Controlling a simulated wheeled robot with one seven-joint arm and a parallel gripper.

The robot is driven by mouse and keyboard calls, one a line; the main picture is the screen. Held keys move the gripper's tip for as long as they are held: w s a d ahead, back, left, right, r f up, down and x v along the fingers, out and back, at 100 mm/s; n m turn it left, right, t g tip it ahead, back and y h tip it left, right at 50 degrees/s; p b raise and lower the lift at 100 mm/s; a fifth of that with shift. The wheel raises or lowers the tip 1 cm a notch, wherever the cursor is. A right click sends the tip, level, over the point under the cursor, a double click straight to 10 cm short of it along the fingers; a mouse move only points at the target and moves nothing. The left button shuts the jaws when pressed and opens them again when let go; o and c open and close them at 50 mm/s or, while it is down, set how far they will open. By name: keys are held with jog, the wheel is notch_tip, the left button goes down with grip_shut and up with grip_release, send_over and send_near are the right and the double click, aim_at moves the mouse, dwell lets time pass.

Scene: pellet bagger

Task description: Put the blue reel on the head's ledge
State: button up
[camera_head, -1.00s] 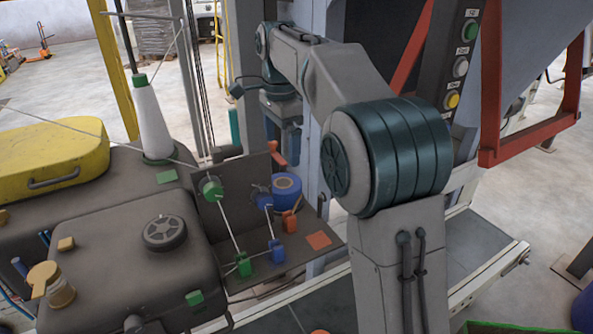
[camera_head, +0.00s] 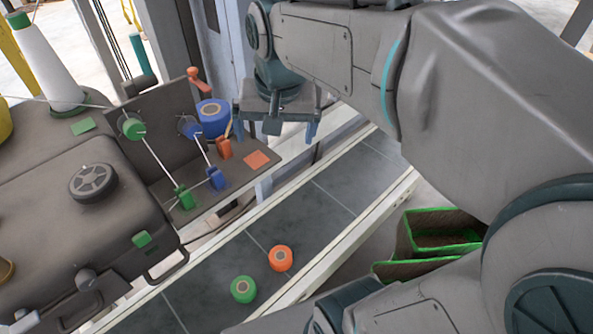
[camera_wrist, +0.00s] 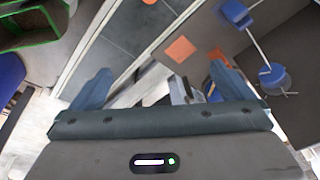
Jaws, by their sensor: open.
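The blue reel (camera_head: 213,120), with a tan centre, stands at the right end of the upright dark plate, by the back of the head's ledge (camera_head: 238,180). I cannot tell exactly what it rests on. My gripper (camera_head: 276,131) is open and empty, just right of the reel and apart from it, with the fingers pointing down. In the wrist view, my spread fingers (camera_wrist: 160,88) have nothing clearly between them. The ledge shows there with an orange square (camera_wrist: 180,49); the reel is not clearly seen in that view.
A blue guide (camera_head: 216,178), a green guide (camera_head: 186,197) and an orange guide (camera_head: 223,148) stand on the ledge. A green reel (camera_head: 243,290) and an orange reel (camera_head: 281,258) lie on the dark conveyor (camera_head: 310,215). Green-rimmed bins (camera_head: 440,213) stand right.

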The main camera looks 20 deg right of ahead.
jog(key=s+d+f+n+t, duration=0.1)
jog(key=s+d+f+n, duration=0.1)
jog(key=s+f, duration=0.4)
jog(key=shift+s+f+n, duration=0.15)
jog(key=shift+s+n, duration=0.65)
jog(key=shift+s, duration=0.3)
